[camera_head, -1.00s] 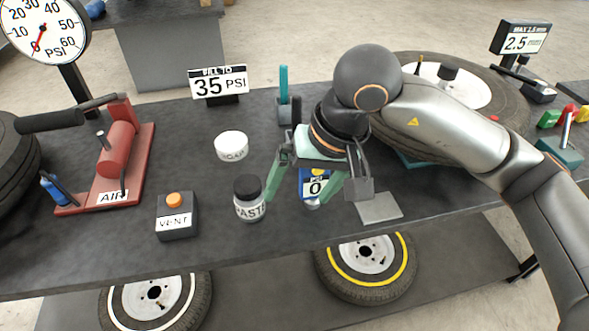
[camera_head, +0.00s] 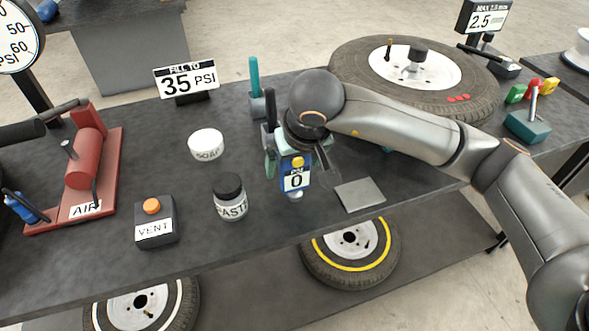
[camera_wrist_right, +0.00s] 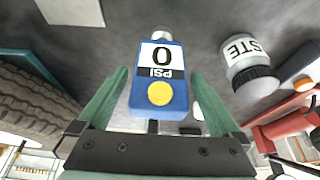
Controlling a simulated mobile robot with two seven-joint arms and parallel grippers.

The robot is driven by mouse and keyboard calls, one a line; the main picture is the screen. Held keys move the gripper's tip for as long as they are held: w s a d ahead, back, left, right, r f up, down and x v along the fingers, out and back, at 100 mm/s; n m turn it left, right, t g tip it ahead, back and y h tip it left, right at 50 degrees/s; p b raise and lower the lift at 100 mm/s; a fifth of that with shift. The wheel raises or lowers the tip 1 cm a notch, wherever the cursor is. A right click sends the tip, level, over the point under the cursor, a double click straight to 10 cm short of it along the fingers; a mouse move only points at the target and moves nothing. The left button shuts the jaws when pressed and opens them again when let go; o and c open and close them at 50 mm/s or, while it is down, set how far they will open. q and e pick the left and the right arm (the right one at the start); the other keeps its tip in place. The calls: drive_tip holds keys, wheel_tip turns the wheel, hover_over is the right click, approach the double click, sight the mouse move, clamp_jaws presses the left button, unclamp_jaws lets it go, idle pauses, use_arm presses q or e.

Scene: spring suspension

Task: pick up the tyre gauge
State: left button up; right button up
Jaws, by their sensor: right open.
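The tyre gauge (camera_head: 297,172) is a blue body with a yellow button and a white display reading 0 PSI. It is on the dark workbench, right of the paste jar (camera_head: 230,198). My right gripper (camera_head: 297,164) is over the gauge. In the right wrist view the gauge (camera_wrist_right: 157,88) lies between the two open green fingers (camera_wrist_right: 160,78), with a visible gap on each side. The fingers are not closed on it. My left gripper is out of view.
A white soap tub (camera_head: 206,144) and a black vent box (camera_head: 156,222) are to the left. A grey plate (camera_head: 360,195) lies right of the gauge. A tyre (camera_head: 350,72) lies behind my right arm. A red air pump (camera_head: 86,160) stands at the left.

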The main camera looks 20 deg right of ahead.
drive_tip(key=shift+x, duration=1.45)
drive_tip(key=shift+c, duration=0.4)
drive_tip(key=shift+r, duration=0.1)
drive_tip(key=c, duration=1.3)
